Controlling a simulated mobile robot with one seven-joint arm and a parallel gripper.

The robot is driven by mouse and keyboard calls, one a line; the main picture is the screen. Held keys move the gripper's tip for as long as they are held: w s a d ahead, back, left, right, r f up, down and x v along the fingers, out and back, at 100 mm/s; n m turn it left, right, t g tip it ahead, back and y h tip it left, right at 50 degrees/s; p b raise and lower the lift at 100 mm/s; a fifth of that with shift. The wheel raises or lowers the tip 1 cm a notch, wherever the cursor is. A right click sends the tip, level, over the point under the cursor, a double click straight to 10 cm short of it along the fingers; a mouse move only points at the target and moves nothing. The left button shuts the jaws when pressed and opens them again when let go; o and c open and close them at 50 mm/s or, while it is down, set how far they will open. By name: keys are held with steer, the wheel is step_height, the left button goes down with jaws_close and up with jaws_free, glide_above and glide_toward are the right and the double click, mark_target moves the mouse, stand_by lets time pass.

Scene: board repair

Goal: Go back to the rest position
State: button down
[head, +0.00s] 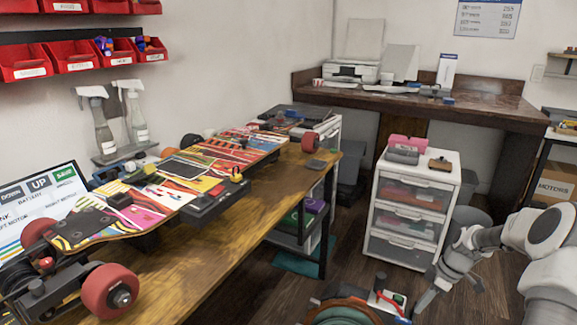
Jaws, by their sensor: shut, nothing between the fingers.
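My arm comes in from the right edge, its pale grey links bent down toward the lower right. My gripper (422,302) is at the low end of the arm, shut and empty, in front of the white drawer unit (413,172). It is beside a dark item with red and green parts (388,298) at the bottom edge. I cannot tell whether they touch. The electric skateboard (140,205) lies along the wooden workbench (215,262), well to the left of my gripper. Its deck is colourful and its wheels are red.
Red bins (70,62) and spray bottles (100,125) are on the left wall. A screen (45,205) stands behind the board. A pink item (407,141) sits on the drawer unit. A dark desk (430,105) with a printer (350,72) is at the back. Some wooden floor (345,262) is clear.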

steer(key=s+a+r+m+h, duration=0.2)
steer(key=s+a+r, duration=0.1)
steer(key=a+r, duration=0.55)
steer(key=s+a+r+m+h, duration=0.25)
steer(key=a+r, duration=0.35)
steer(key=r, duration=0.6)
steer(key=s+a+r+m+t, duration=0.2)
steer(key=s+a+r, duration=0.2)
steer(key=s, duration=0.2)
steer(key=s+a+r+m+t+y, duration=0.1)
steer(key=s+a+r+m, duration=0.1)
steer(key=s+a+r, duration=0.3)
steer(key=s+a+r+m+t, duration=0.2)
steer(key=s+a, duration=0.1)
steer(key=s, duration=0.4)
step_height(320, 180, up, 28)
steer(key=p, duration=2.8)
steer(key=shift+s+r, duration=0.15)
steer(key=shift+r, duration=0.05)
